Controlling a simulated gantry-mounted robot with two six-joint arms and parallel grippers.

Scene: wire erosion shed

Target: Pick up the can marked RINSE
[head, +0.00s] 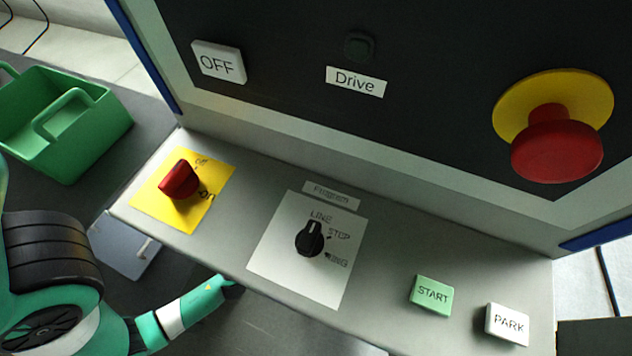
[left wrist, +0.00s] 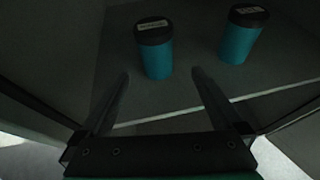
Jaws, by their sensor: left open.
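In the left wrist view, two teal cans with black lids stand upright on a dark shelf. The left can (left wrist: 155,50) is in front of my left gripper (left wrist: 161,74), in line with the gap between its fingers. The right can (left wrist: 242,36) stands a little farther off, to the right of the right finger. Each lid has a pale label, too small and dark to read surely, so I cannot tell which is marked RINSE. My left gripper is open and empty. In the head view its fingers are hidden and the cans do not show. My right gripper is not in view.
The cans' shelf (left wrist: 185,108) has a pale front edge and dark walls beside it. In the head view, a control panel (head: 385,262) with a red knob (head: 179,181), black selector (head: 309,240) and red emergency button (head: 556,150) stands above my left arm. A green caddy (head: 85,140) sits left.

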